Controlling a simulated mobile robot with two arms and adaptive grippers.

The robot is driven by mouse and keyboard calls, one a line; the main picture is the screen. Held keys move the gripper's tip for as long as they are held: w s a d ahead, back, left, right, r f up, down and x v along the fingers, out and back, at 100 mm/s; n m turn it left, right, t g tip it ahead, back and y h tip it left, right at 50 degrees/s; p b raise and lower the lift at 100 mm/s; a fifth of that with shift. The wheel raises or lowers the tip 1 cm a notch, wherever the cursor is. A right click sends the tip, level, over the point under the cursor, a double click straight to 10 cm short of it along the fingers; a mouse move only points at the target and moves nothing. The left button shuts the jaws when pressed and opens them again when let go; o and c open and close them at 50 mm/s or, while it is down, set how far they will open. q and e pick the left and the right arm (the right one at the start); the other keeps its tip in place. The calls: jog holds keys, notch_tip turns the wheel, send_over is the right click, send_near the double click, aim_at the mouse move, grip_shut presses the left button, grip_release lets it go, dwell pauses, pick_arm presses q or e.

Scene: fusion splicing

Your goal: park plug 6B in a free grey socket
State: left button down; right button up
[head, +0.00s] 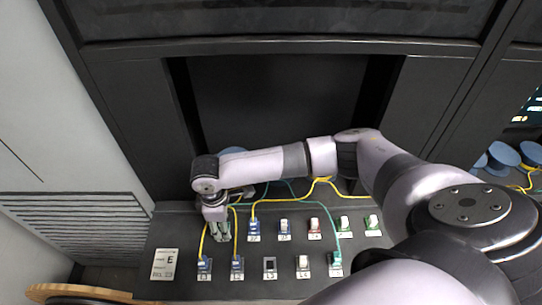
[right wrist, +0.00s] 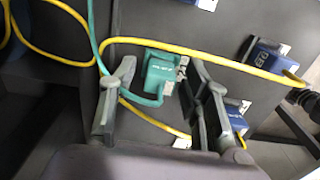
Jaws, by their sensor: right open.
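My right gripper (head: 221,231) is over the left end of the sloped panel's upper row in the head view. In the right wrist view its two fingers (right wrist: 163,108) stand apart, one on each side of a teal plug (right wrist: 160,74) with a teal cable. The plug sits at the panel between the fingers, with gaps visible. Its lettering is too small to read, so I cannot confirm that it is 6B. A dark, empty-looking socket (head: 270,265) is in the lower row. Another teal plug (head: 335,260) is at that row's right end. My left gripper is not in view.
Blue plugs with yellow cables (head: 204,265) (head: 237,265) stand in the lower row, another (head: 254,229) in the upper row. A red-marked socket (head: 314,228) and green ones (head: 344,224) are further right. Yellow cable (right wrist: 205,59) runs close to the fingers. A label card (head: 165,264) is at left.

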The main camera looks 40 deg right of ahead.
jog(key=shift+c, duration=0.4)
grip_shut()
dwell(0.4)
jog(key=shift+r+p, duration=2)
jog(key=shift+p, duration=0.25)
jog(key=shift+r, duration=1)
